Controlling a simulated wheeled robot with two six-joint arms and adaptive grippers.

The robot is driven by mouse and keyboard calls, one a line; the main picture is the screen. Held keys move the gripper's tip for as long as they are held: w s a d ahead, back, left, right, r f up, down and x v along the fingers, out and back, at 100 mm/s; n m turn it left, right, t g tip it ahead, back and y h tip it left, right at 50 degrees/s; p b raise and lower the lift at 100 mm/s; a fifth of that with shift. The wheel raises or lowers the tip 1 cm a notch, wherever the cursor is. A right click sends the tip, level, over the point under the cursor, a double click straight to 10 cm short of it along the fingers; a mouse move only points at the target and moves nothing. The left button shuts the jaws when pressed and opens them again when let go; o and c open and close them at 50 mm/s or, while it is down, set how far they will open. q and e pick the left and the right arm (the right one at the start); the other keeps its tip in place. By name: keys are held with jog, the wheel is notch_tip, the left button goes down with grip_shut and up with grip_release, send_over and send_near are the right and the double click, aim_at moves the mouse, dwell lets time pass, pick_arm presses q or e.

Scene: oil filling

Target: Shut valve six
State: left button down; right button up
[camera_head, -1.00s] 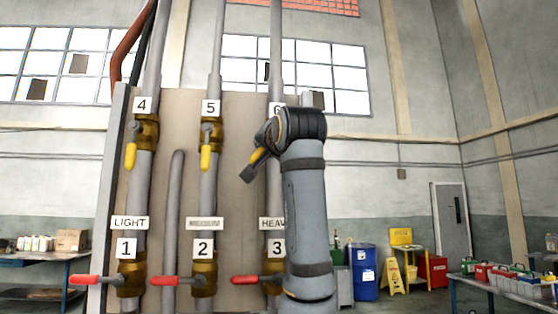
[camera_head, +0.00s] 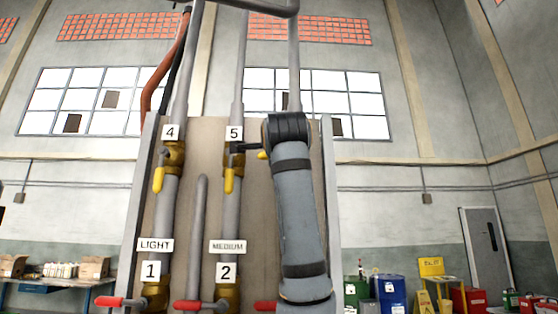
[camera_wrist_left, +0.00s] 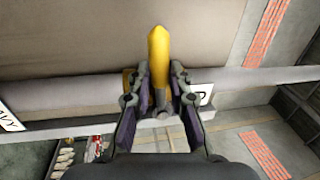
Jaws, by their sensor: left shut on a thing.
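Valve six's yellow handle (camera_head: 262,155) shows only as a small piece beside my left gripper (camera_head: 250,150) in the head view. My left arm hides the rest of valve six and its number. In the left wrist view, the yellow handle (camera_wrist_left: 158,52) stands between the fingers of the left gripper (camera_wrist_left: 159,78), which is shut on it. There the handle lies across the grey pipe (camera_wrist_left: 70,92), not along it. A partly hidden white label (camera_wrist_left: 202,95) is just right of the fingers. My right gripper is not in view.
Valves four (camera_head: 159,178) and five (camera_head: 229,180) have yellow handles hanging down along their pipes. Red handles of valves one (camera_head: 108,302) and two (camera_head: 187,305) point left below. A blue drum (camera_head: 390,292) and a yellow sign (camera_head: 431,267) stand behind, at the right.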

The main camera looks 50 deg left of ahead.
pick_arm(q)
jog(key=shift+r+m, duration=0.2)
jog(key=shift+m, duration=0.4)
jog(key=c, duration=1.2)
grip_release()
jog(key=shift+d, duration=0.15)
jog(key=v, duration=1.2)
jog(key=shift+f, duration=0.1)
